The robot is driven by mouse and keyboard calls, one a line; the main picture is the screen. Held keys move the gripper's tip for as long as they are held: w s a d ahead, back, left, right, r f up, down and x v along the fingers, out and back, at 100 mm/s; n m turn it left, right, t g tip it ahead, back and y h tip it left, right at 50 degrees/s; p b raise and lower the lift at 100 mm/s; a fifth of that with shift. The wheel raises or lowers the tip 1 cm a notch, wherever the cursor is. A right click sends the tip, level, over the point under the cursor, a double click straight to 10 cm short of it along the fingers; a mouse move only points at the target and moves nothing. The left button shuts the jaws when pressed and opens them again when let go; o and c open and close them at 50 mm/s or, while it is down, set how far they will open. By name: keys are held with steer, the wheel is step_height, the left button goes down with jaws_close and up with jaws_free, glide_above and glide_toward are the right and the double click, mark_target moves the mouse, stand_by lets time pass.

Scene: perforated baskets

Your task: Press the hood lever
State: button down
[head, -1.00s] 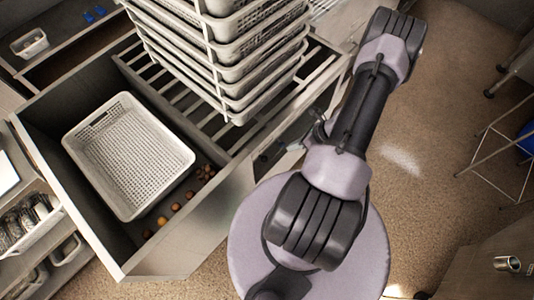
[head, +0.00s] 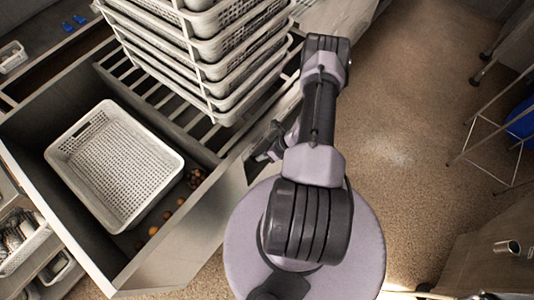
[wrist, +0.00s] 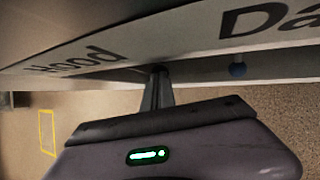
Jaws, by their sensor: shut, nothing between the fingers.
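In the wrist view, the panel's "Hood" label (wrist: 78,61) is at the left and a label starting "Da" (wrist: 270,22) is at the right. A small blue-grey knob (wrist: 238,70) sits under the panel below the "Da" label. My gripper (wrist: 158,72) is shut and empty, with its tips at the panel's lower edge, right of the "Hood" label. I cannot tell whether it touches anything. No separate lever shows under "Hood"; the gripper may hide it. In the head view my gripper (head: 264,154) is beside the counter's right side, partly hidden.
A stack of white perforated baskets (head: 215,70) stands on slats left of my arm. A single perforated basket (head: 115,165) sits in an open bin, with small round brown things (head: 153,231) beside it. Open floor (head: 400,130) lies to the right, with a wire-legged stand beyond.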

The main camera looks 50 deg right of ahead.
stand_by(0.4)
steer(key=shift+s+f+b, duration=0.15)
steer(key=shift+f+b, duration=0.15)
steer(key=shift+b, duration=0.05)
steer(key=shift+f, duration=0.1)
steer(key=f+t+b, duration=0.1)
steer(key=b, duration=0.1)
steer(key=s+f+t+b, duration=0.1)
steer(key=b, duration=0.1)
steer(key=t+b, duration=0.1)
steer(key=b, duration=0.1)
steer(key=shift+s+f+n, duration=0.25)
steer(key=shift+f+n, duration=0.05)
steer(key=shift+f, duration=0.1)
stand_by(0.4)
steer(key=shift+d, duration=0.1)
